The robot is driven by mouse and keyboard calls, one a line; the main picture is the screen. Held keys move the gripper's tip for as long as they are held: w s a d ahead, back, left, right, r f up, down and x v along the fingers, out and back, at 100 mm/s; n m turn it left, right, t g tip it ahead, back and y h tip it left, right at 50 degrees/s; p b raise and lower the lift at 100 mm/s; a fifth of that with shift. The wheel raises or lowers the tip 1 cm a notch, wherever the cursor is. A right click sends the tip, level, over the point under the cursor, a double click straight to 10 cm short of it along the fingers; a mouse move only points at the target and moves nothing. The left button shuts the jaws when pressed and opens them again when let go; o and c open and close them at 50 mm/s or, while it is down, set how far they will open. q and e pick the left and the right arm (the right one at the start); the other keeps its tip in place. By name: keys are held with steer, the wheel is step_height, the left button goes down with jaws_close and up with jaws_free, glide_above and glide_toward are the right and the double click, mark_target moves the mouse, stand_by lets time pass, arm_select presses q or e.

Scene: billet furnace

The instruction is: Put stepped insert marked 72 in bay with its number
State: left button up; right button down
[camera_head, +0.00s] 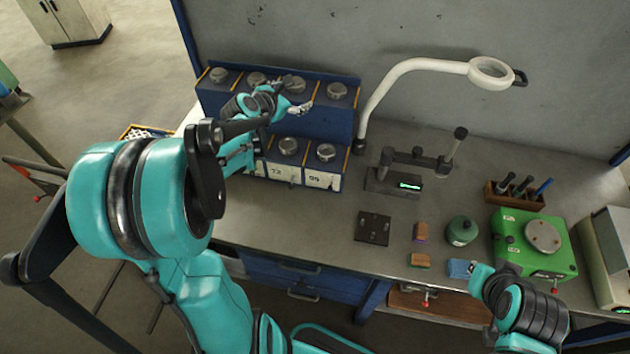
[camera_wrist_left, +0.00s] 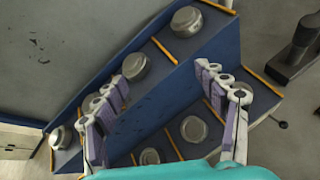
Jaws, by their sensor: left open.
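My left gripper (camera_head: 298,106) is over the blue rack (camera_head: 322,119), above its stepped front, with its fingers spread; in the left wrist view the open fingers (camera_wrist_left: 168,105) have nothing held between them. Round metal inserts sit in the rack's upper row, such as one at the right end (camera_head: 337,91), and in its lower row (camera_head: 289,146). The lower row's front labels read 72 (camera_head: 277,172) and 99 (camera_head: 314,181). My arm hides the lower row's left part. I cannot read a number on any insert. My right arm is at the lower right; its fingers cannot be made out.
A white magnifier lamp (camera_head: 440,66) arches beside the rack. A dark measuring stand (camera_head: 392,182), black plate (camera_head: 374,228), small blocks (camera_head: 421,232), green round weight (camera_head: 461,230) and green box (camera_head: 533,243) stand on the bench. Bare bench lies before the rack.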

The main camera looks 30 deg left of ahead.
arm_select(q)
steer(key=s+d+m+g+h, duration=0.1)
steer(key=s+d+m, duration=0.2)
steer(key=d+m, duration=0.25)
steer(key=s+d+m+g, duration=0.1)
steer(key=s+d+m, duration=0.3)
steer(key=d, duration=0.2)
steer(key=s+d+f+m+g, duration=0.1)
steer(key=s+d+m, duration=0.2)
steer(key=s+m, duration=0.3)
steer(key=s+d+f+m+g, duration=0.1)
steer(key=s+d+f+m, duration=0.1)
steer(key=s+m, duration=0.4)
steer(key=s+d+f+m+g+y, duration=0.1)
steer(key=s+d+m, duration=0.3)
steer(key=s+m, duration=0.3)
steer(key=m, duration=0.3)
steer(key=shift+d+f+g, duration=0.15)
steer(key=shift+d+g, duration=0.1)
steer(key=shift+g, duration=0.05)
steer(key=shift+f, duration=0.1)
step_height(320, 180, down, 16)
steer(key=b, duration=1.5)
steer(key=shift+r+b, duration=0.25)
steer(key=shift+b, duration=0.15)
